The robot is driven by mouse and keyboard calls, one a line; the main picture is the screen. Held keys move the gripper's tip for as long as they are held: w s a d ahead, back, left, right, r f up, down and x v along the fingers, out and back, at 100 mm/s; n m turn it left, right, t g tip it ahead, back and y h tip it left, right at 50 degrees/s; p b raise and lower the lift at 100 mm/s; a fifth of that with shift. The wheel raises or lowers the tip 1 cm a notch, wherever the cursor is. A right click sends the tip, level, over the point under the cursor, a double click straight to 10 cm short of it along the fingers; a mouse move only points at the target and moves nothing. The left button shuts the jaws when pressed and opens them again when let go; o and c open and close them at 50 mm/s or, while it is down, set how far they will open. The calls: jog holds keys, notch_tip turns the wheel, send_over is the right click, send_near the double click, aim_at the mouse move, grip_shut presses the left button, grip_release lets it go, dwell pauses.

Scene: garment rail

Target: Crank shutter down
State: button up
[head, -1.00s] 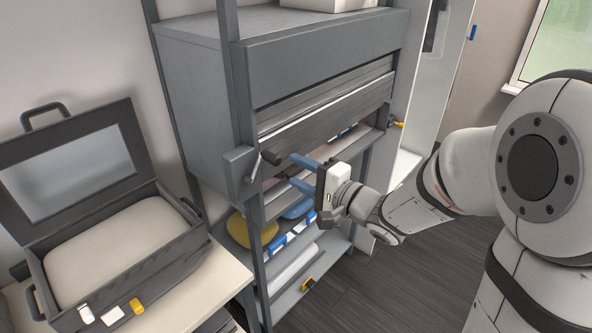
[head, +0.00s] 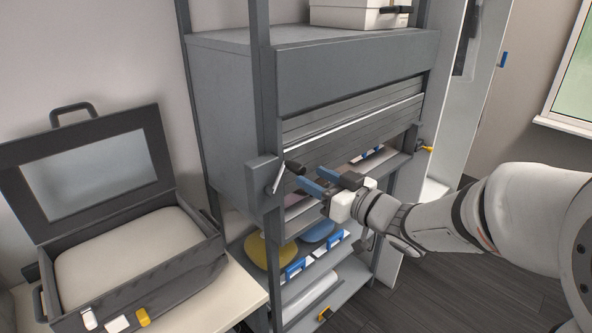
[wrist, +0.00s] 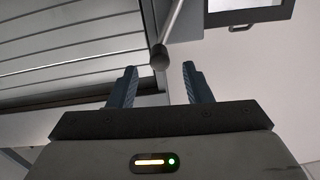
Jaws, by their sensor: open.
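The grey slatted shutter (head: 350,128) is partly down in the rail unit, with an open gap below it. It also shows in the wrist view (wrist: 70,50). A crank on the unit's left post has a metal arm (head: 277,180) and a dark knob (head: 294,167). My gripper (head: 304,178) is open and empty, its blue fingers pointing at the knob from the right. In the wrist view the knob (wrist: 158,58) lies just beyond and between my fingertips (wrist: 160,70). I cannot tell whether they touch it.
An open dark case (head: 130,270) with a pale cushion stands on a table at left. Folded items, yellow (head: 262,252) and blue (head: 318,232), lie on the shelf below the shutter. A white box (head: 350,14) sits on top.

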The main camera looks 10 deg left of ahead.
aim_at(303, 172)
jog(key=p+x, duration=0.1)
jog(key=x, duration=0.5)
jog(key=shift+w+a, duration=0.15)
jog(key=shift+a, duration=0.1)
grip_shut()
dwell(0.3)
